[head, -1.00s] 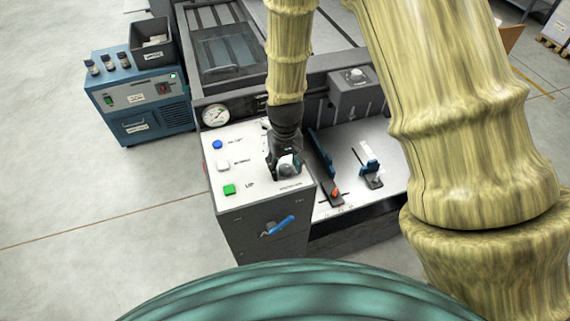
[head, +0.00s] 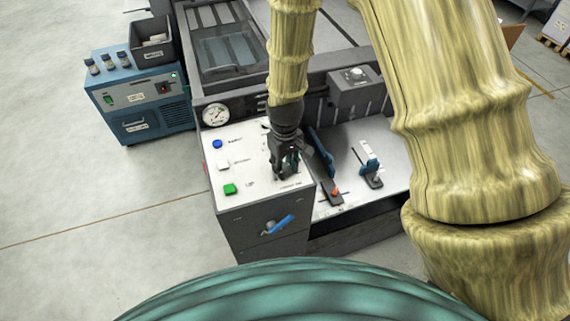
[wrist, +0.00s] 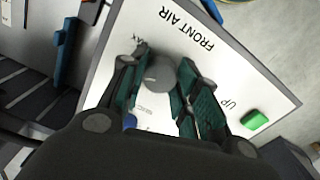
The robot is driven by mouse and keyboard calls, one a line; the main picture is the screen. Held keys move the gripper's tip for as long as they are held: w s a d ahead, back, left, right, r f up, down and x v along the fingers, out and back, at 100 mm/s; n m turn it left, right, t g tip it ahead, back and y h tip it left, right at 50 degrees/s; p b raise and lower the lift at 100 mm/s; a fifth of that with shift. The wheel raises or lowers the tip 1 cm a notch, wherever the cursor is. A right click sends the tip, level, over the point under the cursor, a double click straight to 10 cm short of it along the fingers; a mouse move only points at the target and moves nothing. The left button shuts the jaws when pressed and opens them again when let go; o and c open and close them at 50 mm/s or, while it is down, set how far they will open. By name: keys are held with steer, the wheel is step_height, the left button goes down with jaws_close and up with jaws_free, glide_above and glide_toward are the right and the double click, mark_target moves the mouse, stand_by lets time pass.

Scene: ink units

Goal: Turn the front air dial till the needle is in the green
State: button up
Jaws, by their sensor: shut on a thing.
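The front air dial (wrist: 160,74) is a grey round knob on the white panel, beside the printed words FRONT AIR in the wrist view. My gripper (wrist: 158,80) has its teal-padded fingers on either side of the knob and is shut on it. In the head view my gripper (head: 287,172) points down at the panel (head: 240,190) and hides the dial. The round gauge (head: 215,114) stands behind the panel at its back left. Its face shows a green part, but the needle is too small to read surely.
Blue (head: 217,144), white (head: 223,164) and green (head: 229,188) buttons line the panel's left side. A blue-handled lever (head: 278,225) is on the front face. Blue slider pieces (head: 370,165) stand to the right. A blue cabinet (head: 140,95) stands at the left.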

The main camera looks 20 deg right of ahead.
mark_target(285, 167)
steer(key=shift+n, duration=0.9)
steer(key=o, duration=1)
steer(key=shift+r, duration=0.1)
steer(key=shift+r, duration=5.95)
steer(key=shift+f, duration=0.1)
